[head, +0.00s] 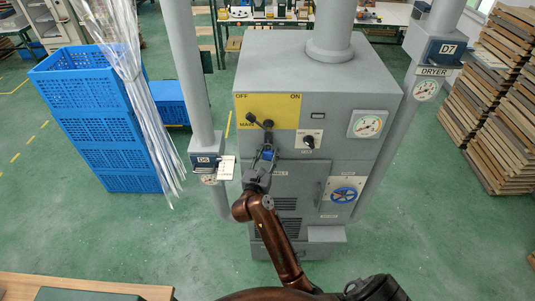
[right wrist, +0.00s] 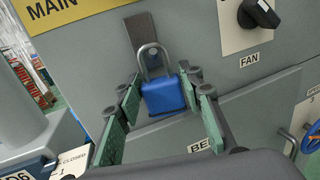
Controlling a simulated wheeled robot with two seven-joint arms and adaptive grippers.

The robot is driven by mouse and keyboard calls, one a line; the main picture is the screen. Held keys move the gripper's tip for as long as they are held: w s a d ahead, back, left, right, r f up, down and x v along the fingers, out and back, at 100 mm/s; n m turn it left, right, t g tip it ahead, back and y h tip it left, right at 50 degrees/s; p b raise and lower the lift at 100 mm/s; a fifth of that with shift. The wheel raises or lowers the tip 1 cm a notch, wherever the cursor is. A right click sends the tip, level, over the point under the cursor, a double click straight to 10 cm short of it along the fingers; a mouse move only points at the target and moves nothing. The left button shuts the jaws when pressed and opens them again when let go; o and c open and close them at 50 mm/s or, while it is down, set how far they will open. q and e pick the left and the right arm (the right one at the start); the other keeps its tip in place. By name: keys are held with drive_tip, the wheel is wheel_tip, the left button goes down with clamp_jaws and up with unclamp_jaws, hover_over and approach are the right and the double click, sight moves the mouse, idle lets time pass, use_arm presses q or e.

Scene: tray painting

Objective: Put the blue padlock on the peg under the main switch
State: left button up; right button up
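The blue padlock (right wrist: 164,96) with its grey shackle (right wrist: 151,60) is upright between the green finger pads of my right gripper (right wrist: 164,88) in the right wrist view. The pads meet its two sides. My left gripper is out of view.
The fan knob (head: 309,141) is close right of the gripper. A blue valve wheel (head: 344,195) is lower right on the grey cabinet (head: 300,60). A pipe post with a tag (head: 227,167) stands to the left. Blue crates (head: 108,130) stand farther left.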

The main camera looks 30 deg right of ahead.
drive_tip(key=o, duration=0.4)
drive_tip(key=shift+o, duration=0.2)
wheel_tip(320, 180, up, 10)
idle(0.4)
drive_tip(key=shift+a, duration=0.1)
